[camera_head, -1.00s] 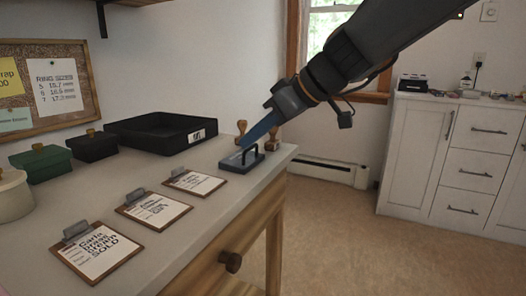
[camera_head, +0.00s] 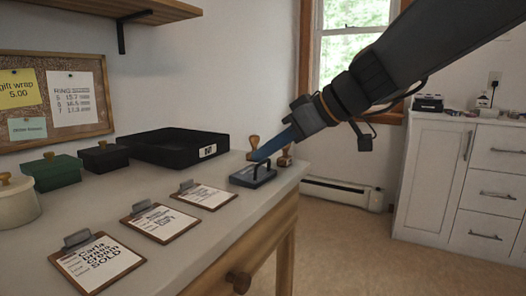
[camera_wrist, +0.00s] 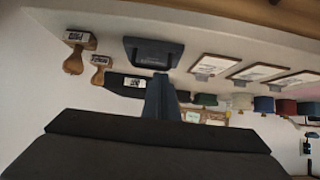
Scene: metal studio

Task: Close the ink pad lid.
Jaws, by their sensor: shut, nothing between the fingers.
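The ink pad (camera_head: 252,177) is a flat blue-grey box near the far right end of the counter. A black arched handle stands on its top. Its lid looks down flat, but I cannot tell whether it is fully shut. In the wrist view the ink pad (camera_wrist: 153,53) is a dark slab beyond the fingertips. My gripper (camera_head: 256,157) has blue fingers, shut and empty, pointing down and left just above and behind the pad. Its fingers partly overlap the handle in the head view, and I cannot tell whether they touch. The shut fingers (camera_wrist: 162,82) also show in the wrist view.
Two wooden stamps (camera_head: 254,146) (camera_head: 285,156) stand behind the pad. A black tray (camera_head: 172,147) lies against the wall. Several clipboards (camera_head: 160,222) lie along the front of the counter (camera_head: 215,228). Green (camera_head: 50,171) and black (camera_head: 104,157) boxes stand at the left.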

